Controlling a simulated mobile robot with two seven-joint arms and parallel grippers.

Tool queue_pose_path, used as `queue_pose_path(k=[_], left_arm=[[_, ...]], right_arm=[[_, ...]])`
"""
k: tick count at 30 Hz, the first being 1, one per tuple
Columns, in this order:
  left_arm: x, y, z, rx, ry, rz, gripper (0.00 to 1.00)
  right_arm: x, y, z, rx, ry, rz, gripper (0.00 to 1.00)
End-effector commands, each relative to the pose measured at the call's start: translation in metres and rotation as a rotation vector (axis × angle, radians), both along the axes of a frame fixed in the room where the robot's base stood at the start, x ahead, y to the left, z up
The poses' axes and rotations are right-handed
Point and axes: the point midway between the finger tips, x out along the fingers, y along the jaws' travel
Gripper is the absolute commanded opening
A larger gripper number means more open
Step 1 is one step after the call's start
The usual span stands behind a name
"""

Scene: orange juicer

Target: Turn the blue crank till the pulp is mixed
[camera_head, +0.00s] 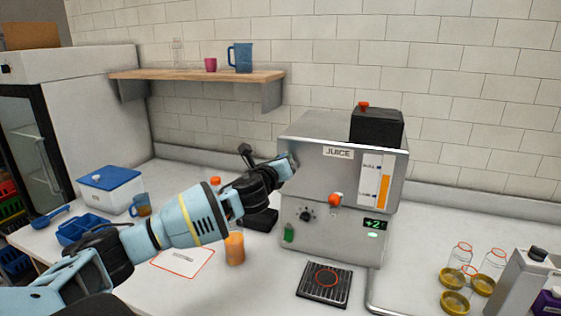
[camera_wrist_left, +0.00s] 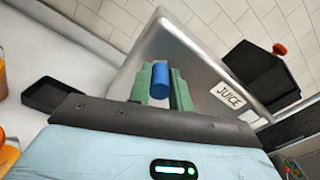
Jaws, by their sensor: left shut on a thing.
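The silver juicer (camera_head: 318,185) marked JUICE stands on the counter in the head view. My left arm reaches in from the left, and my left gripper (camera_head: 282,167) is at the juicer's left side near its top edge. In the left wrist view, the blue crank handle (camera_wrist_left: 161,82) sits between the green fingers of my left gripper (camera_wrist_left: 160,85), which is shut on it. The rest of the crank is hidden, and the pulp cannot be seen. The juicer's small display (camera_head: 374,224) reads +2. My right gripper is not in view.
A black drip grille (camera_head: 324,284) lies in front of the juicer. An orange glass (camera_head: 235,249) stands close under my left arm. Empty bottles (camera_head: 460,257) and gold lids (camera_head: 455,301) are at the right. A shelf (camera_head: 200,76) hangs on the wall behind.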

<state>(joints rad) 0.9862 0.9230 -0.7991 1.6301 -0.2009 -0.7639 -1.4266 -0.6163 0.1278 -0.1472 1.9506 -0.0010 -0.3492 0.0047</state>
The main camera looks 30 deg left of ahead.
Motion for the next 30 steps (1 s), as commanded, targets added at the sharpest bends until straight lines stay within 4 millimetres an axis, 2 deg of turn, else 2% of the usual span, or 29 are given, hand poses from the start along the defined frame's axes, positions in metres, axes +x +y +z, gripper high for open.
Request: queue_pose_path(k=[8,9,14,23,30], left_arm=[[0.000,-0.002,0.000,-0.001,-0.001,-0.005,0.00],[0.000,-0.002,0.000,-0.001,-0.001,-0.005,0.23],[0.000,-0.001,0.000,-0.001,-0.001,-0.003,0.41],[-0.001,-0.001,-0.001,-0.001,0.000,-0.001,0.41],[-0.021,-0.006,-0.002,0.000,0.002,-0.003,0.41]], right_arm=[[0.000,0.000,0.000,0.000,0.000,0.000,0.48],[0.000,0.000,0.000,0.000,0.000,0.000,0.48],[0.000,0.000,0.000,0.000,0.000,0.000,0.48],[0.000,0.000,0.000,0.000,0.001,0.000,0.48],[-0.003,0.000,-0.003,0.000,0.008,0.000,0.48]])
